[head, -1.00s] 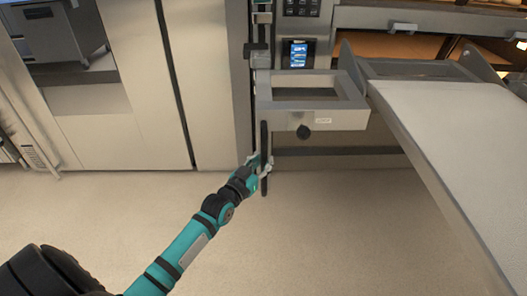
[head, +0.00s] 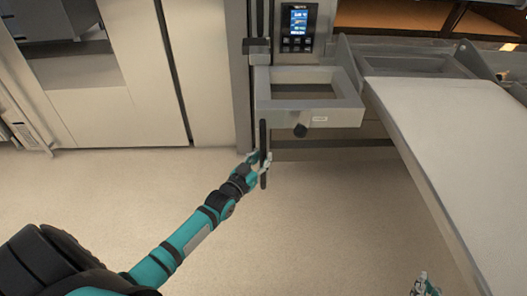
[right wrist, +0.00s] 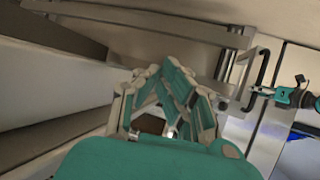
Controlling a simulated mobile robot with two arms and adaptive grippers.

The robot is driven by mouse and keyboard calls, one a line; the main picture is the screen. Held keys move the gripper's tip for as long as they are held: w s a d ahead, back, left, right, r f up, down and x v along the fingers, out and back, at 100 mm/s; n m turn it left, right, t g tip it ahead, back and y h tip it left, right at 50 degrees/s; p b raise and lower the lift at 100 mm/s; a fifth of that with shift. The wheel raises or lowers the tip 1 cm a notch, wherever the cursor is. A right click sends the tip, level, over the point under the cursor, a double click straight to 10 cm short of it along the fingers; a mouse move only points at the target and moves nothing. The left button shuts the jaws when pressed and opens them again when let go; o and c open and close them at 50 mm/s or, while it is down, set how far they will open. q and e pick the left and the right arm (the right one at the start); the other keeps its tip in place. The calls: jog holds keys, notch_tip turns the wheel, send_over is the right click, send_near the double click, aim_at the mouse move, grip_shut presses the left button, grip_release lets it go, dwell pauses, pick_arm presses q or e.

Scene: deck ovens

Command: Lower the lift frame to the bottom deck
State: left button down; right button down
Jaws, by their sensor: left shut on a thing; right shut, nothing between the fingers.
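The lift frame (head: 280,117) is a grey rectangular frame with an open middle, at the oven front in the head view. My left gripper (head: 258,163) is shut around this handle. The handle (right wrist: 263,66) and my left gripper also show at the right in the right wrist view. My right gripper (right wrist: 172,88) is shut and empty; in the head view, only its tip shows at the bottom edge.
A long pale loading board (head: 440,130) extends from the oven toward the lower right, beside the frame. A control panel (head: 298,25) with a lit display is above the frame. Tall pale cabinet doors (head: 140,80) stand at the left. The floor (head: 330,225) below the frame is clear.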

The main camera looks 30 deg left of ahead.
pick_arm(q)
jog(key=shift+s+d+f, duration=0.1)
jog(key=shift+f, duration=0.45)
pick_arm(e)
jog(key=shift+w+a+r+t+y, duration=0.15)
jog(key=shift+w+r+t, duration=0.15)
jog(key=shift+r, duration=0.3)
jog(key=shift+w+a+r+t+y, duration=0.1)
jog(key=shift+w+r+t, duration=0.15)
jog(key=shift+r+t, duration=0.3)
jog(key=shift+w+a+r+t+y, duration=0.15)
jog(key=shift+w+r+t, duration=0.1)
jog(key=shift+r, duration=0.4)
pick_arm(q)
jog(key=c, duration=1.7)
grip_release()
jog(key=shift+s, duration=0.1)
jog(key=o, duration=0.5)
jog(key=shift+r, duration=0.15)
jog(key=shift+c, duration=0.2)
jog(key=shift+o, duration=0.4)
jog(key=shift+r, duration=0.1)
pick_arm(e)
jog(key=shift+s, duration=0.1)
pick_arm(q)
jog(key=s, duration=1.2)
jog(key=shift+a, duration=0.3)
